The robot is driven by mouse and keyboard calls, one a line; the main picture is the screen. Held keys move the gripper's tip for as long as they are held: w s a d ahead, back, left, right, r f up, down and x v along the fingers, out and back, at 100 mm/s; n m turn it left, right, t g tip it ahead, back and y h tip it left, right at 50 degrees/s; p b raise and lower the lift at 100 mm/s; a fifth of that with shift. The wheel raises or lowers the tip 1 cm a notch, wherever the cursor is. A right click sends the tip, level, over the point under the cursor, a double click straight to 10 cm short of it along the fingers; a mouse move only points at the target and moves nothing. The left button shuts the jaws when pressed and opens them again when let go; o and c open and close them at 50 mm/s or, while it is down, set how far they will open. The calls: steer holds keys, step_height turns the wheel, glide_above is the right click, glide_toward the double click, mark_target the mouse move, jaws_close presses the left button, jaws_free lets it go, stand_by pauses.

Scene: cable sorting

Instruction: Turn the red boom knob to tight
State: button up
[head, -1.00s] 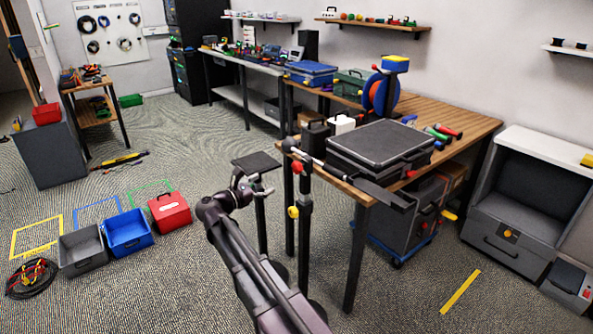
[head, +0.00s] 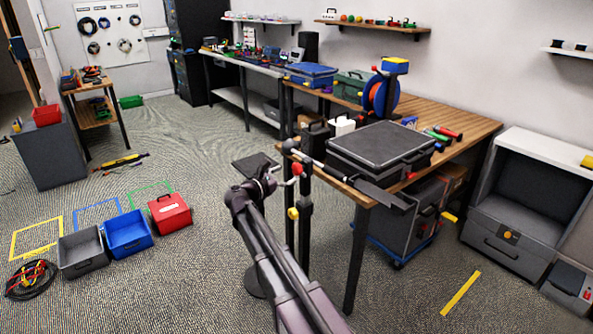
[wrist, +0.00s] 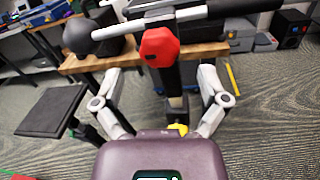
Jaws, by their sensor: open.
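The red boom knob (head: 297,169) sits on the black upright stand (head: 305,225) at the front edge of the wooden table. In the wrist view the knob (wrist: 160,47) is a red faceted piece just under the pale boom bar (wrist: 185,16). My gripper (wrist: 160,72) is open, with one finger on each side of the knob's line. The knob appears ahead of and between the fingertips, and I see no finger touching it. In the head view my gripper (head: 279,174) is just left of the knob. A yellow knob (head: 292,213) is lower on the stand.
The wooden table (head: 455,110) holds a black case (head: 380,146) behind the stand. A small dark plate on a pole (head: 250,164) stands close to my gripper's left.

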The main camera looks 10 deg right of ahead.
mark_target(294, 170)
steer(key=shift+x, duration=2.5)
steer(key=c, duration=1.1)
